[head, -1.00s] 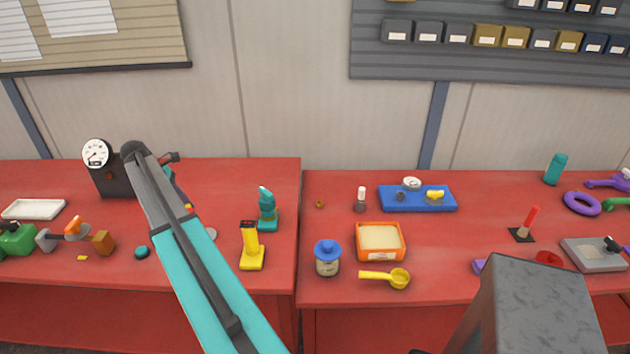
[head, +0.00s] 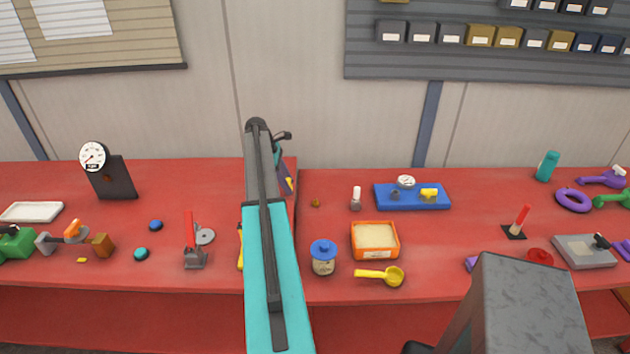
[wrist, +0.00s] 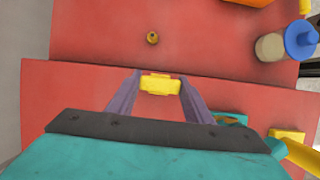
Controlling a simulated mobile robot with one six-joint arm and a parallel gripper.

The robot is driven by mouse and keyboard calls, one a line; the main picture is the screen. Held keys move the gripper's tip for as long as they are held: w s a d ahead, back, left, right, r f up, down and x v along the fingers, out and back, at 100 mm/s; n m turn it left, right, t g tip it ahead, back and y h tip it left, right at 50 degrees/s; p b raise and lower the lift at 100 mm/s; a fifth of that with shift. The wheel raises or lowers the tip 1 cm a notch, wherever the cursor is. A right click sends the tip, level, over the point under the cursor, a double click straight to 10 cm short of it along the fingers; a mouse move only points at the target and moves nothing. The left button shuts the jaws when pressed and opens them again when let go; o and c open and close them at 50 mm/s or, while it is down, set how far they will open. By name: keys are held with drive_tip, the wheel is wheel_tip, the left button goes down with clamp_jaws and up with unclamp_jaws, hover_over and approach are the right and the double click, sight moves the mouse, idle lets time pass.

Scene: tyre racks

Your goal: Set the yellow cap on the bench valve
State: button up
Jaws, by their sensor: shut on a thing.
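My gripper (head: 286,180) is at the end of the raised arm, over the right edge of the left red bench. In the wrist view, my gripper (wrist: 160,88) has its purple fingers shut on the yellow cap (wrist: 160,85). A bit of the cap (head: 289,184) shows in the head view. A small brass-coloured stub, which looks like the bench valve (head: 315,202), stands on the right bench near its left end; it is too small for detail. It also shows in the wrist view (wrist: 152,38), beyond the cap and apart from it.
A blue-lidded jar (head: 323,258), an orange tray (head: 375,251) and a yellow scoop (head: 382,275) are nearer the front. A white-topped grey piece (head: 356,199) and a blue tray (head: 413,203) lie right of the stub. Bare bench surrounds the stub.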

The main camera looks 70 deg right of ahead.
hover_over(315, 200)
drive_tip(key=shift+s+d+f+m+p, duration=0.1)
drive_tip(key=shift+d+f+m+p, duration=0.05)
drive_tip(key=shift+f+m+p, duration=0.2)
idle(0.3)
drive_tip(key=shift+f, duration=0.35)
drive_tip(key=shift+f+b, duration=0.9)
drive_tip(key=shift+f, duration=2.4)
drive_tip(key=shift+f, duration=0.1)
drive_tip(key=shift+c, duration=0.5)
drive_tip(key=o, duration=1.9)
drive_tip(key=shift+c, duration=0.2)
